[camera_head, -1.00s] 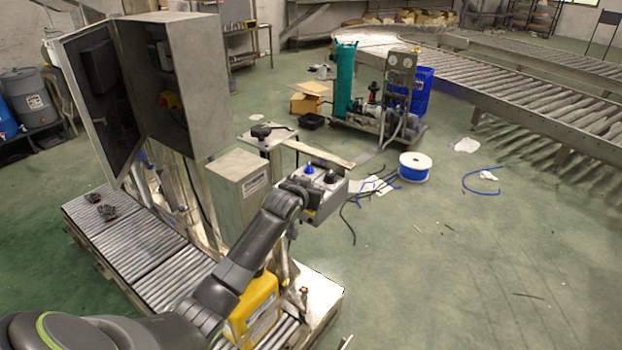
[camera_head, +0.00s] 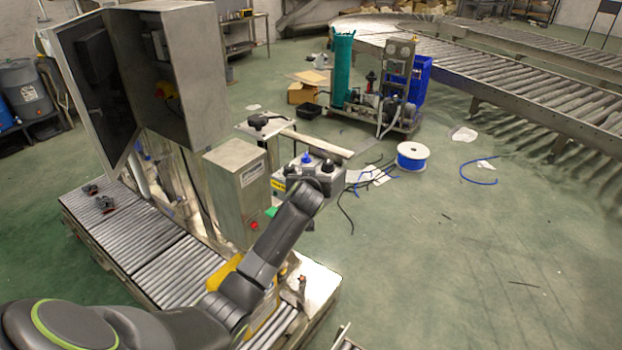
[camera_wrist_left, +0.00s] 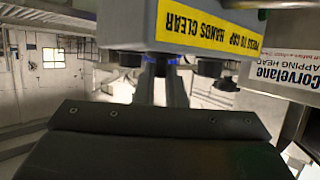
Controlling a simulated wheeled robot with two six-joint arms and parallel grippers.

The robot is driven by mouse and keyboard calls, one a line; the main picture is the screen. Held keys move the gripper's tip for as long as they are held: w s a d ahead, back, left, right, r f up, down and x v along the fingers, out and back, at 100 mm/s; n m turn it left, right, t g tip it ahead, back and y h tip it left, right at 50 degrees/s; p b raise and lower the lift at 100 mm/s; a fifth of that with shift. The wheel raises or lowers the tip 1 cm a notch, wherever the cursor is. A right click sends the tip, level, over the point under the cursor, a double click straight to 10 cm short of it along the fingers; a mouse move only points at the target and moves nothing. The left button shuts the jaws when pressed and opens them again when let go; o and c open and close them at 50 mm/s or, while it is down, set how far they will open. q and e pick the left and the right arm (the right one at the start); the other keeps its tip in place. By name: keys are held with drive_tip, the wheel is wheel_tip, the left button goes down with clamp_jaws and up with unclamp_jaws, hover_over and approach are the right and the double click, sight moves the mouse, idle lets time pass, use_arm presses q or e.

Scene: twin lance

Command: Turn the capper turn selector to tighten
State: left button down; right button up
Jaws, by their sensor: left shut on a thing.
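The grey control box (camera_head: 308,172) stands beyond the steel cabinet post in the head view, with a blue button (camera_head: 306,158) and a dark knob (camera_head: 328,165) on top. In the left wrist view the box (camera_wrist_left: 130,22) fills the upper middle, with a yellow label (camera_wrist_left: 208,28) reading "HANDS CLEAR" and "PRESS TO CAP". My left gripper (camera_wrist_left: 160,68) is shut on a dark knob at the box face, apparently the turn selector. The fingers hide most of it, so its setting cannot be read. Two other dark knobs (camera_wrist_left: 218,75) show beside it. My right gripper is out of view.
A steel box (camera_head: 238,185) with a red button stands left of the control box, close to my left arm. A tall open cabinet (camera_head: 180,70) stands behind it. A roller conveyor (camera_head: 150,245) lies below.

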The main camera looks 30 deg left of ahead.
use_arm(q)
drive_tip(key=c, duration=1.5)
unclamp_jaws()
drive_tip(key=b+v, duration=0.4)
drive_tip(key=v, duration=1.3)
drive_tip(key=shift+r, duration=0.2)
drive_tip(key=shift+s, duration=0.15)
